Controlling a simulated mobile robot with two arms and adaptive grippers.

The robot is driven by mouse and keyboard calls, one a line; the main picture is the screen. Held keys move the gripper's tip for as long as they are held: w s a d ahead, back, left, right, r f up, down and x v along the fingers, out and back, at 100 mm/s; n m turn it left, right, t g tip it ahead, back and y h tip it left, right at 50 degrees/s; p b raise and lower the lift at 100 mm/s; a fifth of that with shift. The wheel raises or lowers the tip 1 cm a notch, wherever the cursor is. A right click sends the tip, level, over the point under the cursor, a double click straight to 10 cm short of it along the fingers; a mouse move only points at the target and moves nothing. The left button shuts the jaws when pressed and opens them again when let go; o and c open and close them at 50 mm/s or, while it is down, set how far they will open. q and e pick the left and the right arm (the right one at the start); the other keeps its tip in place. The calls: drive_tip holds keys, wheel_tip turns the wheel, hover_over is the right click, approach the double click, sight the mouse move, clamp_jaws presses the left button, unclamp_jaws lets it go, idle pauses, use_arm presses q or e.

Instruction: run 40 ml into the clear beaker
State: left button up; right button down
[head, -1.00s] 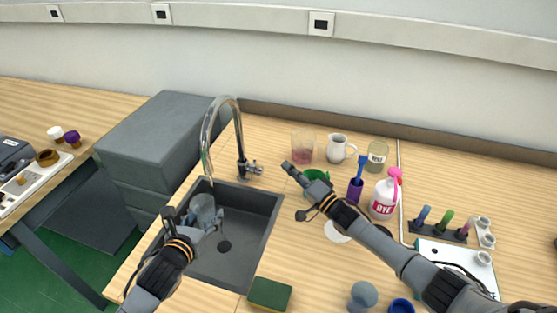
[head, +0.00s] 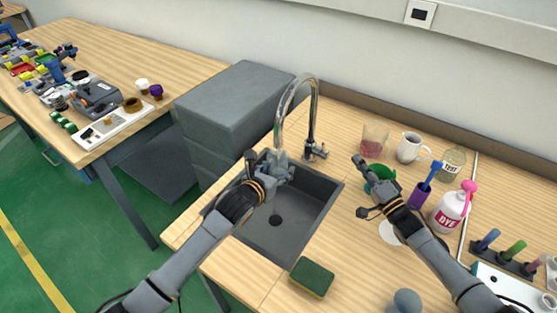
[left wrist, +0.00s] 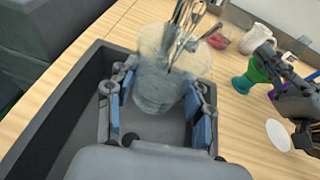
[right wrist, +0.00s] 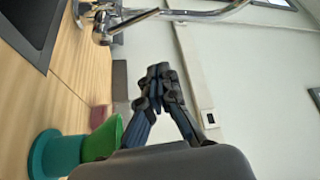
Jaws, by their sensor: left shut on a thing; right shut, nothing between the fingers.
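The clear beaker (head: 281,169) is at the back of the dark sink, under the spout of the chrome faucet (head: 311,120). My left gripper (head: 266,172) is shut around it. In the left wrist view the beaker (left wrist: 160,85) sits between the blue finger pads (left wrist: 160,112), with the faucet's metal seen across its rim. I cannot tell its water level. My right gripper (head: 359,185) is shut and empty, right of the faucet lever (head: 318,153) and apart from it. In the right wrist view its fingertips (right wrist: 160,75) are together and the faucet (right wrist: 110,20) is at the top.
The sink (head: 313,222) has a bare floor with a drain. A green funnel-like item (head: 380,172), a glass with pink liquid (head: 374,138), a white mug (head: 409,147) and a dye bottle (head: 450,212) stand right. A sponge (head: 312,277) lies by the sink's front edge.

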use_arm(q)
drive_tip(key=s+a, duration=0.3)
drive_tip(key=s, duration=0.3)
idle(0.3)
use_arm(e)
drive_tip(key=c, duration=1.7)
unclamp_jaws()
drive_tip(key=shift+f, duration=0.1)
drive_tip(key=shift+c, duration=0.2)
drive_tip(key=o, duration=0.3)
drive_tip(key=a+f+n+g, duration=0.1)
drive_tip(key=a, duration=0.2)
drive_tip(key=a+f+n+g, duration=0.1)
drive_tip(key=a+f, duration=0.1)
drive_tip(key=a, duration=0.1)
drive_tip(key=a+f+n, duration=0.1)
drive_tip(key=a+n, duration=0.1)
drive_tip(key=a, duration=0.1)
drive_tip(key=shift+w+a+f+g, duration=0.25)
drive_tip(key=shift+w+g, duration=0.15)
drive_tip(key=w+a+f+n+g+h, duration=0.15)
drive_tip(key=a+n, duration=0.25)
drive_tip(key=a, duration=0.4)
drive_tip(key=m+t+h, duration=0.3)
drive_tip(key=m+h, duration=0.1)
drive_tip(key=h, duration=1.1)
approach(323, 146)
drive_tip(key=x, duration=1.1)
drive_tip(key=shift+a+f, duration=0.1)
drive_tip(key=shift+f, duration=0.05)
